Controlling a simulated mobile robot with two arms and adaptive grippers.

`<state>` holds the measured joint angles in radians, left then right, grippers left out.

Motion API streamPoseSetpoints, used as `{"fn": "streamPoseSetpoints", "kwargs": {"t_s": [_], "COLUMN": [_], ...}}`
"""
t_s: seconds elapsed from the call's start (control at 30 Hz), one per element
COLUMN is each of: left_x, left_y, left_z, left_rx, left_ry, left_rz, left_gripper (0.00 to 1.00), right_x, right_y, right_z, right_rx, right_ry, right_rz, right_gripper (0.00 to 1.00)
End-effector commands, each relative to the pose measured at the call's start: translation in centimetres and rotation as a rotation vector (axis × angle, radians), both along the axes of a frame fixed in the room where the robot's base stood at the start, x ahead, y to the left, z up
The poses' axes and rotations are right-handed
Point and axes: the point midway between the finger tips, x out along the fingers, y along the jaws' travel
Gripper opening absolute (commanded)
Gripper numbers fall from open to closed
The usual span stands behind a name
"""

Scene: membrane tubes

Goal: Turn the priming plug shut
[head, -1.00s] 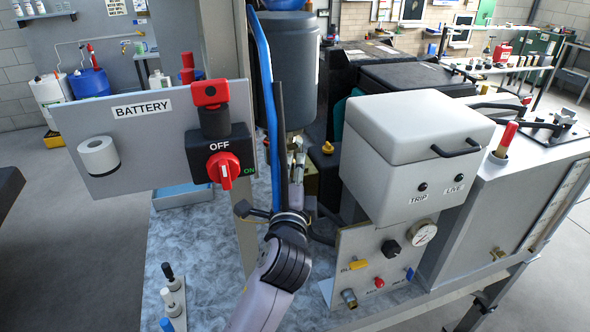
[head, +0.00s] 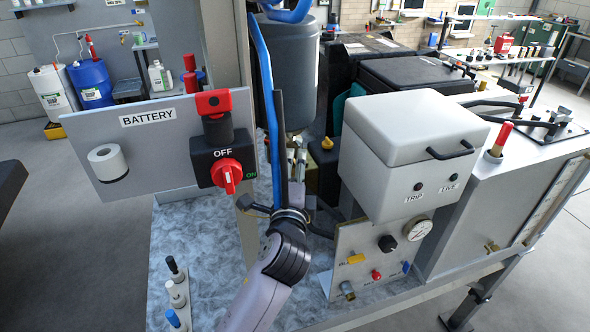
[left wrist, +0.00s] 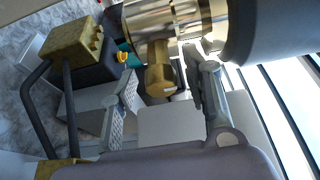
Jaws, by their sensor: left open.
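In the head view my left gripper (head: 297,153) reaches up beneath the dark grey tank (head: 288,72), and the plug itself is mostly hidden there by the gripper and arm. My right gripper is in neither view.
The battery panel (head: 88,155) with its red rotary switch (head: 226,175) stands left of my arm. A white box (head: 410,150) above a gauge panel (head: 345,262) stands close on the right. A dark block with a yellow cap (head: 327,143) is beside the gripper.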

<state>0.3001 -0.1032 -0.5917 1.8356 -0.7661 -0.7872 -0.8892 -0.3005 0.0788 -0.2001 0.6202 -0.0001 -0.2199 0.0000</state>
Motion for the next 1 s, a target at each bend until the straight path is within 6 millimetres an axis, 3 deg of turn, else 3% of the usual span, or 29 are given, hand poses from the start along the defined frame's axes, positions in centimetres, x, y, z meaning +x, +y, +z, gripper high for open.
{"fn": "streamPoseSetpoints", "kwargs": {"t_s": [0.33, 0.8, 1.0], "left_x": [-1.0, -10.1, -11.8], "left_y": [0.1, 0.8, 0.9], "left_z": [0.0, 0.0, 0.1], "left_rx": [-0.001, -0.001, 0.000], "left_ry": [-0.001, 0.001, 0.000], "left_rz": [-0.001, -0.001, 0.000], "left_gripper": [0.44, 0.44, 0.44], "right_x": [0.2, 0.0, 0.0], "right_y": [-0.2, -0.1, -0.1], "right_z": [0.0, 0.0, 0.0], "right_rx": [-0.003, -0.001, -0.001], "right_ry": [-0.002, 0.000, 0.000], "right_rz": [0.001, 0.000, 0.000], "right_gripper": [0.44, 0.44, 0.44]}}
